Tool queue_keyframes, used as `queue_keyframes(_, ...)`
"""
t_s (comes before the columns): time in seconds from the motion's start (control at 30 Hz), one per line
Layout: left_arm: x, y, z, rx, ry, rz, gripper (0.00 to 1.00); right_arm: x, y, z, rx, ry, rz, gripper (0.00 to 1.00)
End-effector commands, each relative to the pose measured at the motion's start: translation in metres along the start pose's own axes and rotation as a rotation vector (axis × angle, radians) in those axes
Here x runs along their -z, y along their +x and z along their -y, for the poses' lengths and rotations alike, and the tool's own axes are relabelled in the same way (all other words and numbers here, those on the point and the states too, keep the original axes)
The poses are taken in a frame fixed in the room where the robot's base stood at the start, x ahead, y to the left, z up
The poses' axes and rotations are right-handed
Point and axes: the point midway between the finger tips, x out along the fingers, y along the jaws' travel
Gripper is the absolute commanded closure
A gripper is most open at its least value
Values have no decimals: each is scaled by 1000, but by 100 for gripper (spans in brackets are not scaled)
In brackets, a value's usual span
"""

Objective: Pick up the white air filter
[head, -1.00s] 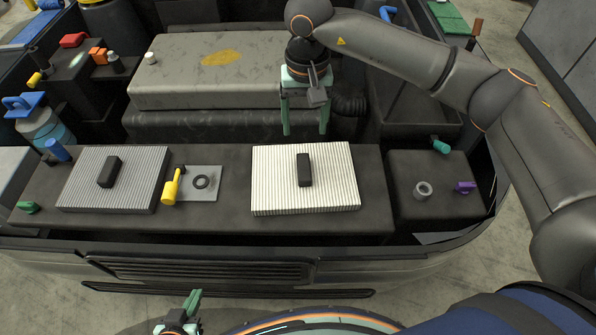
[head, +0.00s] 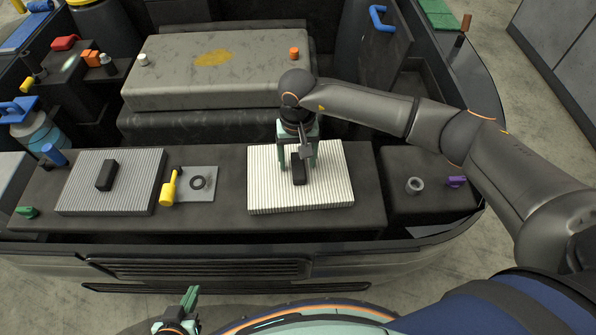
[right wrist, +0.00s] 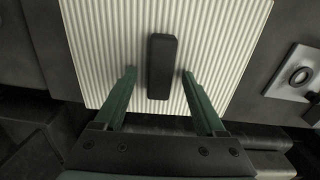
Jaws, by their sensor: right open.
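The white air filter (head: 325,190) is a ribbed square panel lying flat on the dark engine surface, with a black handle block (head: 299,173) on its middle. It also fills the upper part of the right wrist view (right wrist: 110,55). My right gripper (head: 297,168) is over the filter, its two green fingers apart. In the right wrist view the fingers (right wrist: 160,72) stand to either side of the black handle (right wrist: 161,68), with gaps on both sides; nothing is gripped. My left gripper (head: 192,298) is at the bottom of the head view, far from the filter; its jaw gap is unclear.
A darker grey ribbed filter (head: 75,185) with a black handle lies at left. A yellow dipstick-like handle (head: 169,189) and a plate with a black ring (head: 199,182) lie between the filters. A raised grey block (head: 170,75) stands behind.

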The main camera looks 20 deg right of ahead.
Motion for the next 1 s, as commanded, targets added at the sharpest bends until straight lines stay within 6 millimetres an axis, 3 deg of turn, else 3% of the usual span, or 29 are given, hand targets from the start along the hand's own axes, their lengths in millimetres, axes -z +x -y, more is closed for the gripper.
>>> queue_keyframes(0.2, 0, 0, 0, 0, 0, 0, 100, 0, 1, 0, 0, 0, 0, 29)
queue_keyframes(0.83, 0, 0, 0, 0, 0, 0, 100, 0, 0, 0, 0, 0, 0, 100)
queue_keyframes(1.0, 0, 0, 0, 0, 0, 1, 100, 0, 0, 0, 0, 1, 0, 100)
